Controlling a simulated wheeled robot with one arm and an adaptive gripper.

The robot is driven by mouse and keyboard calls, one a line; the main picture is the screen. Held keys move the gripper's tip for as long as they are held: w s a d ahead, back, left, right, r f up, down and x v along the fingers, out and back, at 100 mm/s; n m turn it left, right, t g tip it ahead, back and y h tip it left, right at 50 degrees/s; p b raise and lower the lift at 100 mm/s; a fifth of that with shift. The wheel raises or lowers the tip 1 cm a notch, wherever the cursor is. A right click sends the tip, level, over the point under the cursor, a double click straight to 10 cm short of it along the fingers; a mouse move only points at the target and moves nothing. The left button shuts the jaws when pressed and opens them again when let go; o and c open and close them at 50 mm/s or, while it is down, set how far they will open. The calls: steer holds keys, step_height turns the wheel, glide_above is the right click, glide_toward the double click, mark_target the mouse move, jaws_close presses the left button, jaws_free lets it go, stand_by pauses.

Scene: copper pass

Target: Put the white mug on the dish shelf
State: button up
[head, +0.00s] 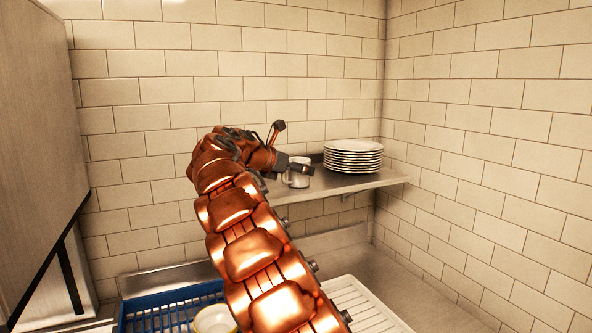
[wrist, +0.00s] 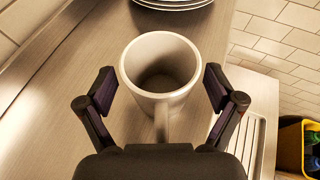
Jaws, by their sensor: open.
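The white mug (head: 298,172) stands upright on the metal dish shelf (head: 370,184), to the left of a stack of plates. In the wrist view the mug (wrist: 161,66) sits between the two spread fingers of my gripper (wrist: 160,92), its handle pointing toward the gripper's palm. There is a visible gap between each finger and the mug. The shelf surface (wrist: 205,50) shows under and around it. In the head view my gripper (head: 292,158) is at the mug and partly covers it.
A stack of white plates (head: 353,158) stands on the shelf to the right of the mug. Below are a blue rack (head: 165,312) with a pale bowl (head: 214,320) and a white ridged drainer (head: 365,308). Tiled walls close off the back and right. A yellow bin (wrist: 298,145) shows lower right.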

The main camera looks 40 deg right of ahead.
steer(key=b+v, duration=0.1)
steer(key=v, duration=1.1)
steer(key=shift+r, duration=0.1)
steer(key=s+a+f+m+g+y, duration=0.1)
steer(key=s+a+f+m+y, duration=0.5)
steer(key=s+a+f, duration=1)
steer(key=s+a+f+m+g+y, duration=0.1)
steer(key=s+a+f+m+y, duration=0.6)
steer(key=s+a+f+m, duration=0.5)
steer(key=s+a+f, duration=0.2)
steer(key=s+f, duration=0.1)
steer(key=s, duration=0.2)
steer(key=s+a+f, duration=0.2)
steer(key=s+f, duration=0.2)
steer(key=s, duration=0.1)
steer(key=shift+s+a+m+g+y, duration=0.25)
steer(key=shift+a+m+g+y, duration=0.05)
steer(key=shift+a+m, duration=0.1)
